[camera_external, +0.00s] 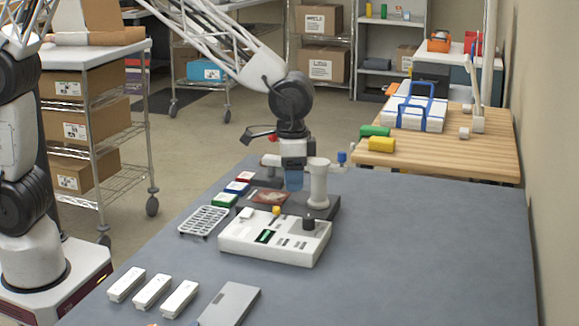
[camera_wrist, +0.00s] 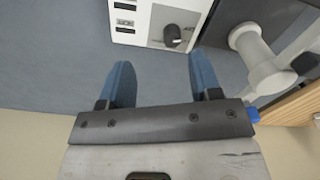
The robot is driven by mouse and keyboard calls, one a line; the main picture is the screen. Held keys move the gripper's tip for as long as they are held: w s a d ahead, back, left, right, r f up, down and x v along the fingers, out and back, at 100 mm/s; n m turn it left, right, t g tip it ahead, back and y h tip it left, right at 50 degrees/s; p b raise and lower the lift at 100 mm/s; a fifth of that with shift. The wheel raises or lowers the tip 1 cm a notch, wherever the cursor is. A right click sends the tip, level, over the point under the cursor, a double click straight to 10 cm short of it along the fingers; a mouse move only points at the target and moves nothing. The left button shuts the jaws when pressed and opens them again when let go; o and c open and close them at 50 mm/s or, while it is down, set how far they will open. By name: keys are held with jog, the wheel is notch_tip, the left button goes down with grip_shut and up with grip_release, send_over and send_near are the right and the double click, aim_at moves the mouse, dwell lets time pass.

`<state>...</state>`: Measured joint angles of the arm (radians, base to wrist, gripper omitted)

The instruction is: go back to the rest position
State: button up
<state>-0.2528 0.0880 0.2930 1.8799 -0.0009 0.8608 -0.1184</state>
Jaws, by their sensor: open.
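The machine's panel with a black knob (camera_wrist: 172,36) shows at the top of the wrist view. A white post with a rounded arm (camera_external: 317,184) stands just right of the gripper; it also shows at the right of the wrist view (camera_wrist: 262,60). A dark plate with a reddish item (camera_external: 273,196) lies beside the gripper, partly hidden.
Red, blue and green blocks (camera_external: 224,200) and a grey rack (camera_external: 204,221) stand left of the machine. Three white boxes (camera_external: 152,291) and a grey flat case (camera_external: 230,304) lie at the front. The right of the grey table (camera_external: 430,250) is clear. A wooden table (camera_external: 450,150) stands behind.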

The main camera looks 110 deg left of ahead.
jog(key=s+d+r+m, duration=0.1)
jog(key=s+d+r, duration=0.65)
jog(key=s, duration=0.25)
jog(key=s+d+r+m, duration=0.1)
jog(key=s+d, duration=0.2)
jog(key=s, duration=0.7)
jog(key=s+d+r+m+t, duration=0.1)
jog(key=s+d, duration=0.3)
jog(key=s, duration=0.6)
jog(key=s+d+r+m+t, duration=0.1)
jog(key=s+d+r, duration=0.1)
jog(key=s, duration=0.8)
jog(key=shift+d+r, duration=0.25)
jog(key=shift+d, duration=0.65)
